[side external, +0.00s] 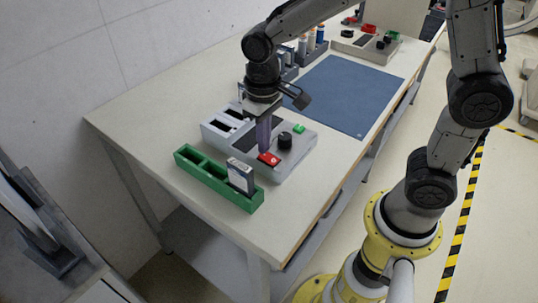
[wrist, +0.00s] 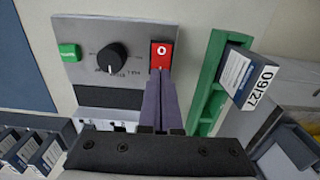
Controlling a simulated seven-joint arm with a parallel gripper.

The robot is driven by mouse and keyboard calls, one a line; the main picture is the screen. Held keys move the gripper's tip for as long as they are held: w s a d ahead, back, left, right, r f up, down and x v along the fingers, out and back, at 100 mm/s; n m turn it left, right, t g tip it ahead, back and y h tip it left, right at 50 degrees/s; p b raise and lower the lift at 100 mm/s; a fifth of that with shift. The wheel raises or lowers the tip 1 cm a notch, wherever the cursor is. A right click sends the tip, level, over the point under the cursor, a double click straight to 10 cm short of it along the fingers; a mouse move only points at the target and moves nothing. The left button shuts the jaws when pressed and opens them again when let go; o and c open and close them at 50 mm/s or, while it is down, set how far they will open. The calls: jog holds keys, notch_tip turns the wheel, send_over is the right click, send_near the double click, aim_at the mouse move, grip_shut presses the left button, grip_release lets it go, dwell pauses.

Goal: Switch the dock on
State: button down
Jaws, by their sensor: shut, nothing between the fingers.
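The dock (side external: 303,150) is a grey box on the table with white slots at its back. Its face carries a red switch (side external: 271,160), a black knob (side external: 285,140) and a green button (side external: 299,128). In the wrist view the red switch (wrist: 162,54) shows a white "O" at its upper part. My gripper (side external: 264,151) is shut and empty, pointing down at the red switch. In the wrist view its fingertips (wrist: 158,72) overlap the lower edge of the switch; I cannot tell whether they touch it. The fingers hide part of the dock face.
A green tray (side external: 187,157) stands beside the dock, holding one labelled cartridge (side external: 240,176). A blue mat (side external: 350,95) lies clear beyond the dock.

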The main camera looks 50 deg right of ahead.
jog(key=shift+f, duration=0.6)
dwell(0.3)
jog(key=shift+r, duration=3.55)
